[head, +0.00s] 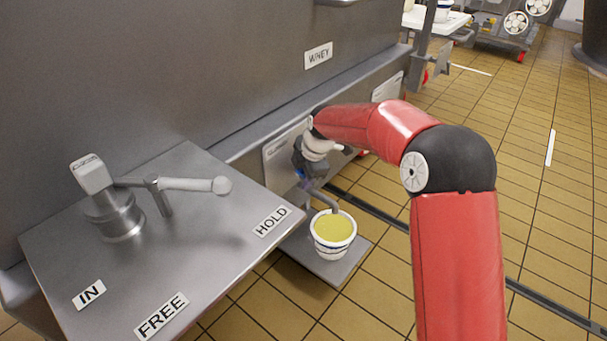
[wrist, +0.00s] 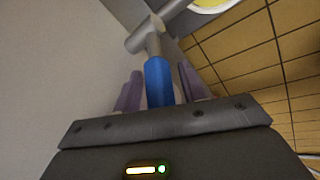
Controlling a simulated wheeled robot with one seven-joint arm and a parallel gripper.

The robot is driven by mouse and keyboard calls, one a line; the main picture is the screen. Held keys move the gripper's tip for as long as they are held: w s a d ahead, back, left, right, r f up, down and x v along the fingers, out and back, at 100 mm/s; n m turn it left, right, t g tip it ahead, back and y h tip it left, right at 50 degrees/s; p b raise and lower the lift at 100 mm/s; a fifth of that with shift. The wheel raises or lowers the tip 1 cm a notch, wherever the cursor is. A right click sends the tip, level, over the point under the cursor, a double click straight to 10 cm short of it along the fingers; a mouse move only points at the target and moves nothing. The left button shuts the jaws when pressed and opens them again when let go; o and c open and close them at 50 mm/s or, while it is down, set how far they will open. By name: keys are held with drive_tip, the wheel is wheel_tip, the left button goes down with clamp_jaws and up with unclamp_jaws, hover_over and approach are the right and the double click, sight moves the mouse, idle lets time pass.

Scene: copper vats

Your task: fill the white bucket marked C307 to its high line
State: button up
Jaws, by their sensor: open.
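A white bucket (head: 333,250) with blue bands stands under a grey tap spout (head: 323,199). Yellow-green liquid (head: 335,227) fills it to a little below the rim. I cannot read a C307 mark or make out a high line. Part of the bucket and its liquid shows at the top of the wrist view (wrist: 208,4). The tap's blue handle (wrist: 158,82) sits between the two fingers of my gripper (wrist: 160,88), which is open around it with gaps visible. In the head view my gripper (head: 303,172) partly hides the tap. I cannot make out a falling stream.
The bucket stands on a grey plate (head: 338,270) low by the vat marked WHEY (head: 318,55). A steel panel (head: 190,265) marked IN, FREE and HOLD carries a lever (head: 195,185) at left. Tiled floor at right is mostly clear.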

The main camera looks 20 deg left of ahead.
drive_tip(key=p+v, duration=0.1)
drive_tip(key=v, duration=0.6)
drive_tip(key=shift+r, duration=0.35)
drive_tip(key=shift+s+d, duration=0.1)
drive_tip(key=shift+d, duration=0.05)
